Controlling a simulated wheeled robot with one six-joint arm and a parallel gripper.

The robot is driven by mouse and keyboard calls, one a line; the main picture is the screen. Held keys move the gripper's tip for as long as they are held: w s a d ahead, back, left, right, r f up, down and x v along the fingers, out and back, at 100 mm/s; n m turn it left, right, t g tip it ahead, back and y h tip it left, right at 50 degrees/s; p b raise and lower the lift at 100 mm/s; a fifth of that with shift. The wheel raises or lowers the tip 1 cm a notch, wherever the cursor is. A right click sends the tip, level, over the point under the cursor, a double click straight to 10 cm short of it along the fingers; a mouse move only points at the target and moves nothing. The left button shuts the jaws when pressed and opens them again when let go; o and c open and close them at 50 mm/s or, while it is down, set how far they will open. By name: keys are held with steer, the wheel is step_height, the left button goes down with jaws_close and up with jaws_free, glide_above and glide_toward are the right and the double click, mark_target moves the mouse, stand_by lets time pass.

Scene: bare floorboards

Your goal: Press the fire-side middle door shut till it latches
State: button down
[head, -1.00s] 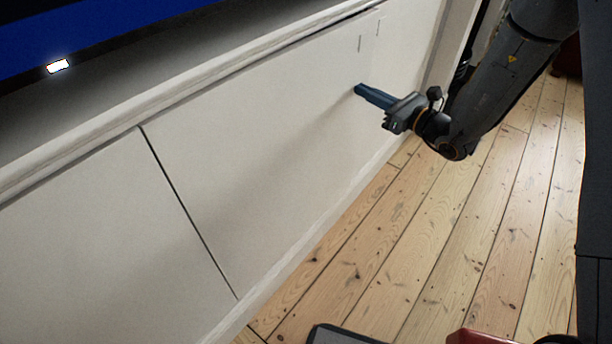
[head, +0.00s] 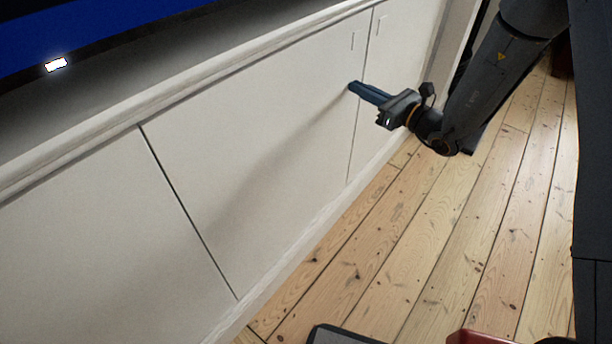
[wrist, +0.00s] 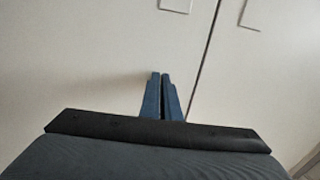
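The middle door (head: 255,140) is a wide white cabinet panel under a pale ledge. It looks about flush with its neighbours, with a thin seam along each side; I cannot tell whether it is latched. Its small pull (head: 352,41) is near the upper right corner, and also shows at the top of the wrist view (wrist: 176,4). My gripper (head: 350,86) has its blue fingers together and empty, with the tips at the door's face near its right edge, below the pull. In the wrist view the fingertips (wrist: 160,74) are left of the seam. Contact looks likely but is not certain.
A left panel (head: 95,235) and a right door (head: 400,55) with its own pull (head: 380,26) flank the middle door. A blue screen (head: 90,30) is above the ledge. Bare floorboards (head: 420,240) lie open to the right of the cabinet.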

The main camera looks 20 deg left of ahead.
steer(key=p+v, duration=0.4)
steer(key=v, duration=0.9)
stand_by(1.0)
